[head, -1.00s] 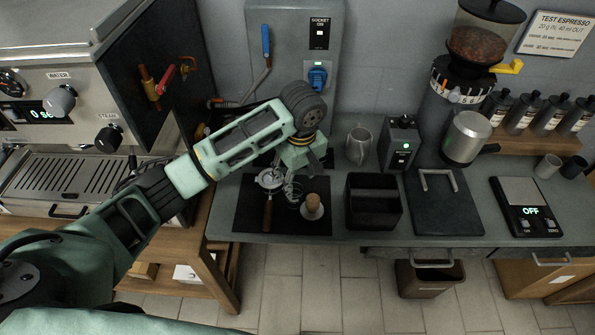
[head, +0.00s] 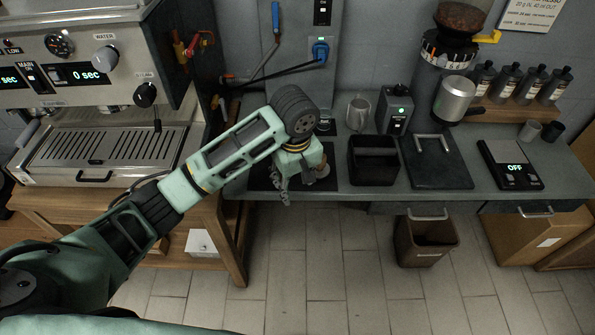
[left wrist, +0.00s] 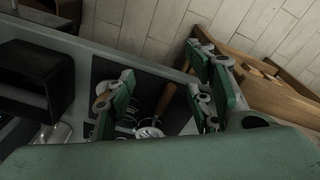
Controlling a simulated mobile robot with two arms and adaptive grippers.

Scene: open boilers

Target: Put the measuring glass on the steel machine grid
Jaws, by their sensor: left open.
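The steel machine grid (head: 110,148) is the slotted drip tray at the front of the espresso machine on the left of the head view. My left gripper (head: 292,180) is open over the black mat (head: 262,182) on the counter, right of the machine. In the left wrist view its fingers (left wrist: 160,98) are apart. Between them, below, show a portafilter (left wrist: 150,131) with a wooden handle and dark coiled wire. Nothing is seen held. I cannot make out the measuring glass for certain; my gripper and arm hide part of the mat.
A tamper (head: 322,169) stands beside my gripper. A steel pitcher (head: 358,112), a black knock box (head: 374,162), a dark tray (head: 436,165) and a scale (head: 510,168) stand to the right. A bin (head: 425,240) is on the floor. A gap separates machine table and counter.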

